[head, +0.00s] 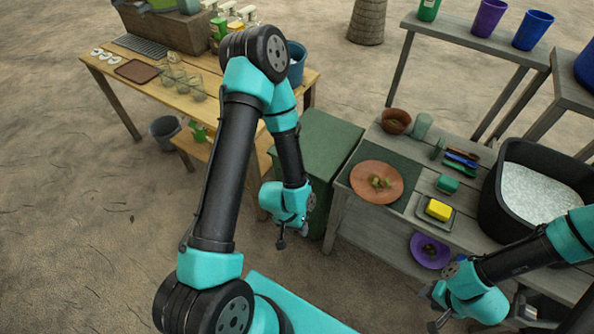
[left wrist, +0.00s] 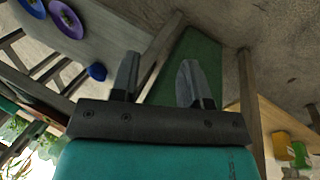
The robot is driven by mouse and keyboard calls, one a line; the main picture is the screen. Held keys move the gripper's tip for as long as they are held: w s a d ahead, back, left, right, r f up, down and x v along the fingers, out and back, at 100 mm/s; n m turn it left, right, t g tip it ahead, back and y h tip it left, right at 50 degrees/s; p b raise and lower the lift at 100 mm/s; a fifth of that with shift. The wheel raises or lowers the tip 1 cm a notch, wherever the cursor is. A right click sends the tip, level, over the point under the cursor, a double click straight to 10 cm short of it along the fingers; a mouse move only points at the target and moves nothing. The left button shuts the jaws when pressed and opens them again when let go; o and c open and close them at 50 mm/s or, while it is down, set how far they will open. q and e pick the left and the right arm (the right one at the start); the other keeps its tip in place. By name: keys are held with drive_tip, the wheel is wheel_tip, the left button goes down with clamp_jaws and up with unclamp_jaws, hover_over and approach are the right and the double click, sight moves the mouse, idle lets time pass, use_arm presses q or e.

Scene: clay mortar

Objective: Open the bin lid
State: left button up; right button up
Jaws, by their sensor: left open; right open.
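The green bin (head: 322,160) stands between the wooden table and the grey bench in the head view. Its flat green lid (head: 330,132) looks closed. My left arm hides part of the bin's front. My left gripper (head: 292,236) is open and empty, low in front of the bin. In the left wrist view, the open fingers (left wrist: 158,78) point toward the green bin (left wrist: 196,55), which shows beyond and between them. My right gripper (head: 436,308) is at the lower right, in front of the grey bench and away from the bin; its fingers are small and partly cut off.
The grey bench (head: 400,215) right of the bin holds an orange plate (head: 376,182), a yellow sponge (head: 438,210) and a black tub (head: 490,205). The wooden table (head: 130,85) stands to the left. The sandy ground (head: 100,240) at left is clear.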

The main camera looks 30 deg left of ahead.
use_arm(q)
drive_tip(key=shift+a, duration=0.1)
drive_tip(key=w+a+f+n+t+h, duration=0.2)
drive_tip(key=w+a+f+n+t, duration=0.3)
drive_tip(key=w+a+t, duration=0.45)
drive_tip(key=s+a+r+n+t+h, duration=0.1)
drive_tip(key=s+a+n+t, duration=0.4)
drive_tip(key=a, duration=0.7)
drive_tip(key=shift+s+r+n+t+h, duration=0.15)
drive_tip(key=shift+r+n+t+h, duration=0.25)
drive_tip(key=shift+r+n+t, duration=0.2)
drive_tip(key=shift+d, duration=0.1)
drive_tip(key=x, duration=1.7)
drive_tip(key=shift+c, duration=0.2)
